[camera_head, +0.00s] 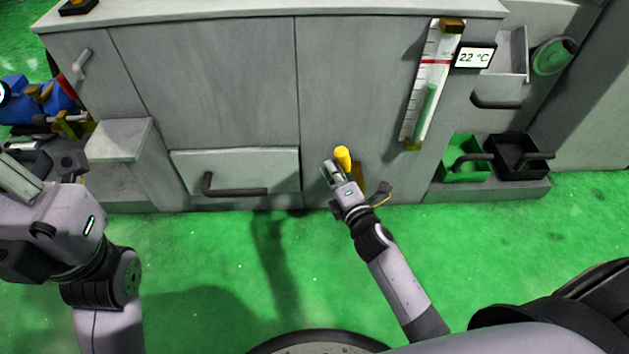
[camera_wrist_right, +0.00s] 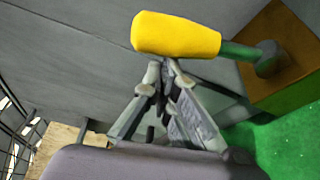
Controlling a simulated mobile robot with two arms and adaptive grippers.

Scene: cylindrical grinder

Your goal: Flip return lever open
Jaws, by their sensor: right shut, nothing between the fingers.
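The return lever has a yellow handle (camera_head: 343,158) low on the front of the grey machine. In the right wrist view the yellow handle (camera_wrist_right: 178,35) lies almost level, on a green shaft (camera_wrist_right: 238,51) that joins a brown-orange block (camera_wrist_right: 283,55). My right gripper (camera_head: 329,168) is right beside the handle, its fingers together and empty. In the right wrist view the fingertips (camera_wrist_right: 161,70) are just below the handle; I cannot tell whether they touch it. My left gripper (camera_head: 45,172) is at the left edge, away from the lever; its fingers are unclear.
A drawer (camera_head: 235,173) with a dark handle is left of the lever. A gauge (camera_head: 430,90) with a 22 °C display (camera_head: 474,57) is above right. A green bin (camera_head: 463,172) and a black bin (camera_head: 510,165) sit at the right. The green floor in front is clear.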

